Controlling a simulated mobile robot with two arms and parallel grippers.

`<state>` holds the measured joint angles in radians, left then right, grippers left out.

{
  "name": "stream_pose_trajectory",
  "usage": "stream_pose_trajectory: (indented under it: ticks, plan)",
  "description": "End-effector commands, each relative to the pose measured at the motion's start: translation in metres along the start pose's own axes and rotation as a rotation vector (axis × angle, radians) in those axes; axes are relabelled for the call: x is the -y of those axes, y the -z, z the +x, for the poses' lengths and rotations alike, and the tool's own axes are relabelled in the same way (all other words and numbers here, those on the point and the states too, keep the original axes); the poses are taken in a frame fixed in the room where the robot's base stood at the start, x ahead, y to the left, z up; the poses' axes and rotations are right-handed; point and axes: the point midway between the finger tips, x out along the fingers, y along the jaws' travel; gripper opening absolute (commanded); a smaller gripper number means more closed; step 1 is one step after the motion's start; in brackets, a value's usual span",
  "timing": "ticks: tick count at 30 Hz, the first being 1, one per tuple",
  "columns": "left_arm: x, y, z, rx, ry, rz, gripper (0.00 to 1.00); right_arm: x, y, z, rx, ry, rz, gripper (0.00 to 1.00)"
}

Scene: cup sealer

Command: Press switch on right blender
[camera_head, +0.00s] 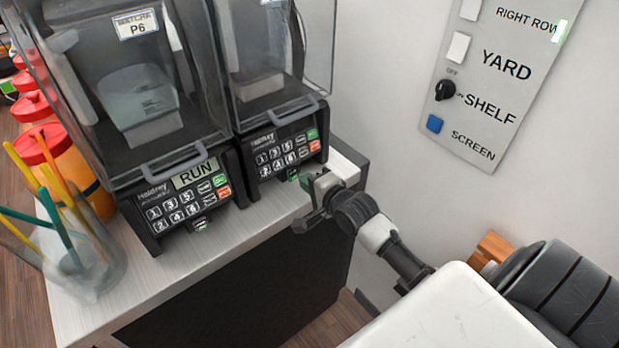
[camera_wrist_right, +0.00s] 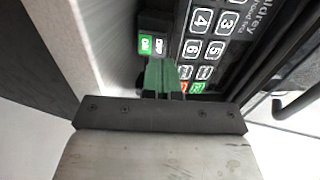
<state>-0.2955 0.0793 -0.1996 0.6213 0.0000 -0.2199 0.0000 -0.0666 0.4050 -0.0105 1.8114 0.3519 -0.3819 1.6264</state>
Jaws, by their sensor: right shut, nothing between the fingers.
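The right blender (camera_head: 283,148) stands on the counter, with a dark keypad panel and a clear hood above it. Its small switch (camera_head: 293,174), with a green part, sits low on the front below the keypad. In the right wrist view the switch (camera_wrist_right: 152,43) shows a green half and a dark half. My right gripper (camera_head: 315,185) is shut and empty, just in front of the panel's lower right. In the wrist view its green fingertips (camera_wrist_right: 162,75) are right by the switch; I cannot tell if they touch. My left gripper is not in view.
The left blender (camera_head: 185,195) shows RUN on its display. A clear cup of straws (camera_head: 80,250) and red-lidded jars (camera_head: 45,145) stand at left. A wall panel (camera_head: 490,75) with switches and a knob is at upper right. Bare counter (camera_head: 235,235) lies in front.

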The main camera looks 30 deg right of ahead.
Motion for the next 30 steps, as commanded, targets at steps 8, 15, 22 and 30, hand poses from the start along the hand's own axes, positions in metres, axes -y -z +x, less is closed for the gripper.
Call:
stream_pose_trajectory:
  ticks: [8,15,22,30]
  plan:
    - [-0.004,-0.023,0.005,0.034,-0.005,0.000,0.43,0.006,0.000,-0.036,0.000,0.001,0.001,0.00]
    - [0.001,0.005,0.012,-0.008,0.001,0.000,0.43,0.015,-0.001,-0.076,0.001,0.000,0.001,0.00]
    - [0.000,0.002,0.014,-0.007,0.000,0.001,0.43,0.021,0.000,-0.096,0.000,0.001,0.001,0.00]
    - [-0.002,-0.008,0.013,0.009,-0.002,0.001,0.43,0.022,0.000,-0.098,0.001,0.000,0.001,0.00]
